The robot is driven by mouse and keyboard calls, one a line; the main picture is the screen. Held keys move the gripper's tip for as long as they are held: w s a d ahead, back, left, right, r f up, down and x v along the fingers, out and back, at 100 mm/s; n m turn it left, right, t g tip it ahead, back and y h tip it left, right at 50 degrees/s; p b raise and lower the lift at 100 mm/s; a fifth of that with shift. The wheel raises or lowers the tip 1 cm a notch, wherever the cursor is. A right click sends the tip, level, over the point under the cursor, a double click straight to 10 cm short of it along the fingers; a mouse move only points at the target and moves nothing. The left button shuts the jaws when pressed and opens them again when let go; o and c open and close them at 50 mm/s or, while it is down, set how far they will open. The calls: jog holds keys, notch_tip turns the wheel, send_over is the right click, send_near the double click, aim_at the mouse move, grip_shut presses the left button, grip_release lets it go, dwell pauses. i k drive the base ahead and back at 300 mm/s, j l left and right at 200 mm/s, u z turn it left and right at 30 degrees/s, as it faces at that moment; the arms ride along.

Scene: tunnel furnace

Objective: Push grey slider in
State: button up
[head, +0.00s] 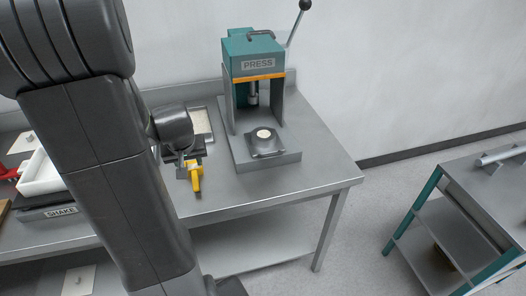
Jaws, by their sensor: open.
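A dark grey block (267,151), which looks like the grey slider, sits on the front of the press base. A round pale disc (264,134) lies on its top. The block stands forward of the press ram, out in front of the teal press (253,58). My gripper (184,168) is to the left of the press base, low over the table, apart from the block. It is small in view and partly covered by my arm. Its jaws are open. A yellow piece (196,178) shows right at the gripper; I cannot tell whether they touch.
The press lever (296,27) rises at the upper right. A shallow tray (202,121) lies behind my gripper. A white box (42,176) on the SHAKE unit is at left. The table (318,164) is clear right of the press. A shelf cart (478,192) stands at right.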

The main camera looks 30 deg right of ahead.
aim_at(264, 142)
jog(key=i+z, duration=0.1)
jog(key=z, duration=0.3)
jog(key=i+j+z, duration=0.1)
jog(key=z, duration=0.3)
jog(key=i+z, duration=0.1)
jog(key=z, duration=0.3)
